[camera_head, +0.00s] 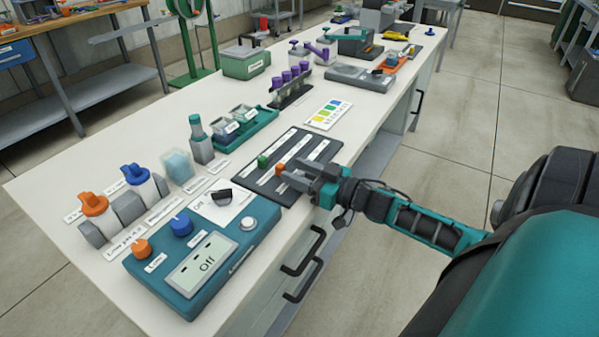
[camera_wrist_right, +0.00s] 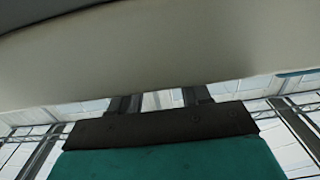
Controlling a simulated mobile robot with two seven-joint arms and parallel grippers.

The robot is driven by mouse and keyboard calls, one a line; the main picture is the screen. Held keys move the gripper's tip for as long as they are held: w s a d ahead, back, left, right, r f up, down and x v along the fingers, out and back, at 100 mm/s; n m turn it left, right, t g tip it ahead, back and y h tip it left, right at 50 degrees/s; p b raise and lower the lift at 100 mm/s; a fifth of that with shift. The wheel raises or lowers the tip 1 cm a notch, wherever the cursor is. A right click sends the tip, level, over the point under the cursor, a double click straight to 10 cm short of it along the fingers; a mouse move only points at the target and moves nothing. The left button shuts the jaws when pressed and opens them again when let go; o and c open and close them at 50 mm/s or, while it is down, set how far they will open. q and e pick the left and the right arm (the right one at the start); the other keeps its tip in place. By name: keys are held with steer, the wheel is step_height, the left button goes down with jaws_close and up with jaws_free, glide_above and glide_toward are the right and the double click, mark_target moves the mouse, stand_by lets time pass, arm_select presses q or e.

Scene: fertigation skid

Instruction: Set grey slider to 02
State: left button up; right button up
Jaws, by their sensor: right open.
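The dark slider panel (camera_head: 303,144) lies flat on the white bench, with pale label strips along its tracks. A green slider knob (camera_head: 262,161) and an orange slider knob (camera_head: 280,170) stand at its left part. A grey slider knob cannot be made out; my right gripper covers the near part of the panel. My right gripper (camera_head: 291,175) is open, its grey fingers over the panel's near edge, close to the orange knob. In the right wrist view its dark fingers (camera_wrist_right: 158,101) are apart, with a plain pale surface beyond. My left gripper is not in view.
A teal control box (camera_head: 247,252) with a screen reading Off stands left of the panel on the bench (camera_head: 110,292). A colour chart card (camera_head: 328,115), a purple-capped tube rack (camera_head: 290,88) and a teal tray (camera_head: 245,133) lie beyond. Drawer handles (camera_head: 303,252) project below the near edge.

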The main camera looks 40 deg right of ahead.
mark_target(317, 154)
jaws_close()
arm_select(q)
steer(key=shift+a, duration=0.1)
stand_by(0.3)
arm_select(e)
steer(key=shift+d, duration=0.1)
steer(key=d, duration=0.2)
steer(key=w+d+b, duration=0.1)
steer(key=d, duration=0.1)
steer(key=w+d, duration=0.1)
steer(key=d, duration=0.2)
steer(key=shift+f+b, duration=0.1)
steer(key=shift+b, duration=0.25)
steer(key=shift+w+d, duration=0.1)
steer(key=shift+d, duration=0.2)
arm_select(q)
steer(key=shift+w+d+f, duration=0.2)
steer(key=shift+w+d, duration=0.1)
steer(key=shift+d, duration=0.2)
arm_select(e)
jaws_free()
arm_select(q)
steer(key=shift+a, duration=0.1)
